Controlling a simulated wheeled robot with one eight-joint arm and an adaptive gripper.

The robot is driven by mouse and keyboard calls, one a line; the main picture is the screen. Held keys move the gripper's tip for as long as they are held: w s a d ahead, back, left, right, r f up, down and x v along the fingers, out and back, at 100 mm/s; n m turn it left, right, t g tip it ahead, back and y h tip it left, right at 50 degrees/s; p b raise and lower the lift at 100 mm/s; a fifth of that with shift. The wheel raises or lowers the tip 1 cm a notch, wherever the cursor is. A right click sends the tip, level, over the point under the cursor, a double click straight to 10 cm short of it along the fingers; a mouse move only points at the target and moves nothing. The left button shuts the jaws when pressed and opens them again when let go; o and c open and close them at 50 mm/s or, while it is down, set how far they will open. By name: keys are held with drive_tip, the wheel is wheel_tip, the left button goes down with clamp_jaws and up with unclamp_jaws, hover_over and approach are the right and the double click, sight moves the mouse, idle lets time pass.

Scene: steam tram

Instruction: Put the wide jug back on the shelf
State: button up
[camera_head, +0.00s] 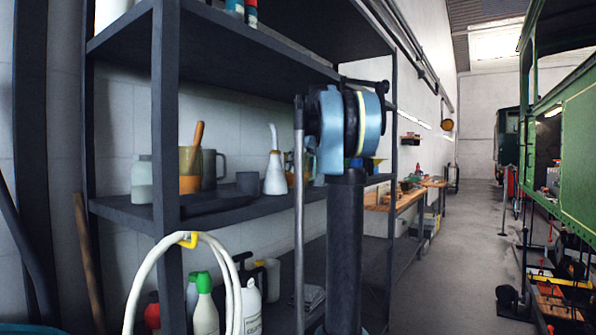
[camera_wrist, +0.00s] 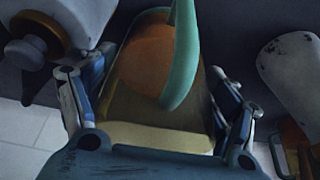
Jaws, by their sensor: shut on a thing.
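In the wrist view, my gripper (camera_wrist: 155,108) is shut on a wide vessel, which I take to be the wide jug (camera_wrist: 130,130). It has a yellowish body, an orange-brown part and a teal curved handle rising towards the camera. My fingers press on its left and right sides. In the head view, my arm hides most of the gripper and the jug. The dark shelf (camera_head: 232,208) has a middle board with several vessels on it. I cannot tell whether the held jug touches the board.
Worn white objects flank my gripper in the wrist view, at left (camera_wrist: 70,18) and right (camera_wrist: 290,68).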

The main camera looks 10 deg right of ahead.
drive_tip(key=shift+f, duration=0.1)
drive_tip(key=o, duration=0.9)
drive_tip(key=s+d+r, duration=0.1)
drive_tip(key=s+d, duration=0.2)
drive_tip(key=s+d+r, duration=0.2)
drive_tip(key=s+d, duration=0.1)
drive_tip(key=s+d+r, duration=0.1)
drive_tip(key=s+d, duration=0.2)
drive_tip(key=s, duration=0.1)
drive_tip(key=shift+d+r, duration=0.35)
drive_tip(key=shift+d, duration=0.05)
